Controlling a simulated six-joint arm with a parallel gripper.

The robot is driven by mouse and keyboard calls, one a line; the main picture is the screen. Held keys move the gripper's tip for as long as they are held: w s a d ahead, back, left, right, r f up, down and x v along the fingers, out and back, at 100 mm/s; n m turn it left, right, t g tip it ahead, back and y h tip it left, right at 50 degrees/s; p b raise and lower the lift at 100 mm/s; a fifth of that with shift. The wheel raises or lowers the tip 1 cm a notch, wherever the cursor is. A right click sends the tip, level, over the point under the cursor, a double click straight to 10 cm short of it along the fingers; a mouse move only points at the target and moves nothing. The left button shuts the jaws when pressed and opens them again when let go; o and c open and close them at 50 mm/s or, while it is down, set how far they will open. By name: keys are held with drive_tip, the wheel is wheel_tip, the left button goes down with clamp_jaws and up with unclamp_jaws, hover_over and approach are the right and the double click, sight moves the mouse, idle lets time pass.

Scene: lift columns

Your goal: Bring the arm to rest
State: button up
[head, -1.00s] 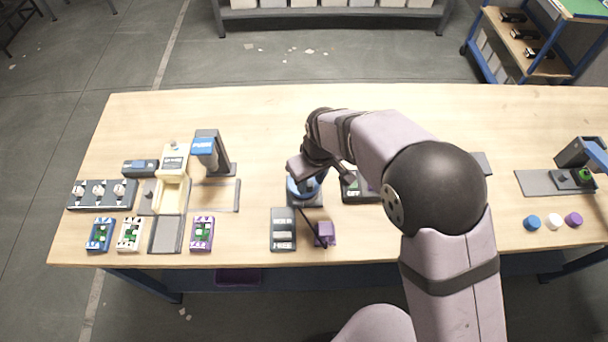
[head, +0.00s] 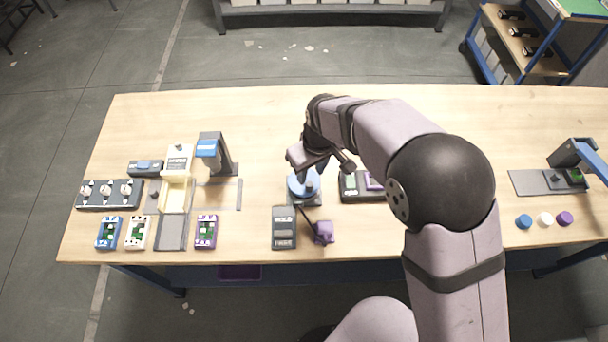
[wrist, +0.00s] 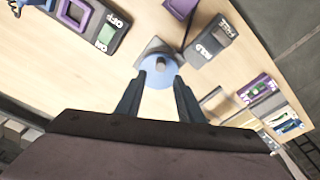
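My gripper (wrist: 158,82) is open and empty, its two dark fingers spread apart in the wrist view. Beyond the fingertips is a round blue fixture (wrist: 158,69) on a grey base; nothing shows between the fingers except that view of it. In the head view my gripper (head: 328,168) hangs over the table near the blue fixture (head: 297,187), partly covering it. My forearm and elbow reach in from the lower right and hide part of the table.
The wooden table (head: 420,105) holds a HOLD panel (head: 284,228), a purple block (head: 323,232), a switch box (head: 352,187) and a left-hand station with a blue-topped post (head: 208,149). Coloured caps (head: 545,219) lie at right. The table's back strip is clear.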

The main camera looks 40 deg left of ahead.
idle(0.4)
drive_tip(key=shift+d+f+m, duration=0.1)
drive_tip(key=shift+m, duration=0.4)
drive_tip(key=s+d+f+h, duration=0.1)
drive_tip(key=d, duration=0.2)
drive_tip(key=s+d+f+h, duration=0.1)
drive_tip(key=s+d+f, duration=0.1)
drive_tip(key=d, duration=0.1)
drive_tip(key=s+d+f+m+g, duration=0.1)
drive_tip(key=s+d, duration=0.1)
drive_tip(key=d, duration=0.1)
drive_tip(key=shift+d+f+h, duration=0.4)
drive_tip(key=w+d+r+m+b, duration=0.1)
drive_tip(key=d+m, duration=0.3)
drive_tip(key=d, duration=0.7)
drive_tip(key=w+d+r+m+b, duration=0.1)
drive_tip(key=d+r+m, duration=0.3)
drive_tip(key=d, duration=0.8)
drive_tip(key=w+d+r+m+y+b, duration=0.1)
drive_tip(key=d+m, duration=0.4)
drive_tip(key=d, duration=0.7)
drive_tip(key=shift+w+r+t, duration=0.3)
drive_tip(key=shift+w+r, duration=0.2)
drive_tip(key=shift+r, duration=0.45)
